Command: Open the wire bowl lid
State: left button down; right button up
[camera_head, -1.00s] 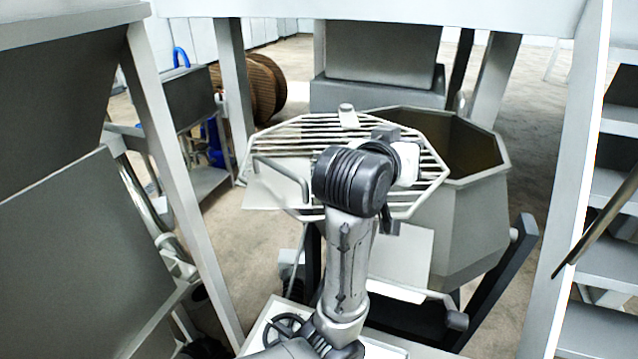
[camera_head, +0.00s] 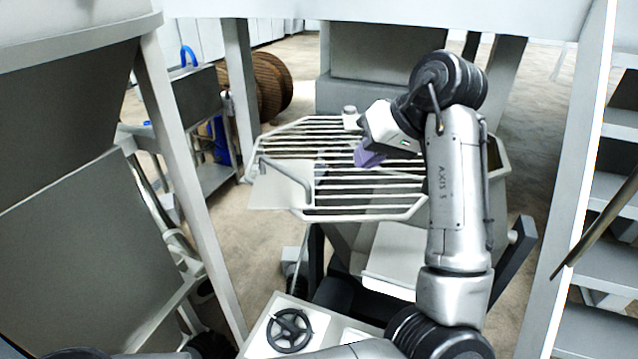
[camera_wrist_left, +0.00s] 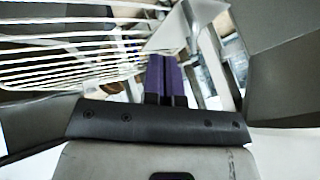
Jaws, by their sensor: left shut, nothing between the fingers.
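The wire bowl lid (camera_head: 350,213), a many-sided grate of pale bars, lies roughly level and reaches out past the bowl's left side. A bent bar handle (camera_head: 290,172) is at its left, beside a flat plate. The grey bowl (camera_head: 504,162) shows its right rim; my arm hides much of it. My left gripper (camera_head: 366,156) is shut and empty, its purple fingers over the lid's bars in the head view. In the left wrist view the closed fingers (camera_wrist_left: 166,72) are to the right of the lid bars (camera_wrist_left: 75,62); contact cannot be told. My right gripper is out of view.
A black handwheel (camera_head: 290,331) sits on a pale box below the lid. Grey frame posts (camera_head: 184,165) stand left and right, with steps (camera_head: 606,255) at the right. A wooden cable reel (camera_head: 268,86) is behind at the left.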

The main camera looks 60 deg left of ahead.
aim_at(301, 197)
pick_arm(q)
jog(key=x, duration=0.9)
jog(key=shift+s+f+b, duration=0.2)
jog(key=shift+s+b, duration=0.1)
jog(key=shift+b, duration=0.1)
jog(key=shift+s+a+f, duration=0.1)
jog(key=shift+s+a, duration=0.15)
jog(key=shift+s, duration=0.25)
jog(key=shift+s+a, duration=0.25)
jog(key=shift+s, duration=0.2)
jog(key=shift+s+a, duration=0.2)
jog(key=shift+s, duration=0.25)
jog(key=shift+s+a, duration=0.2)
jog(key=shift+s, duration=0.25)
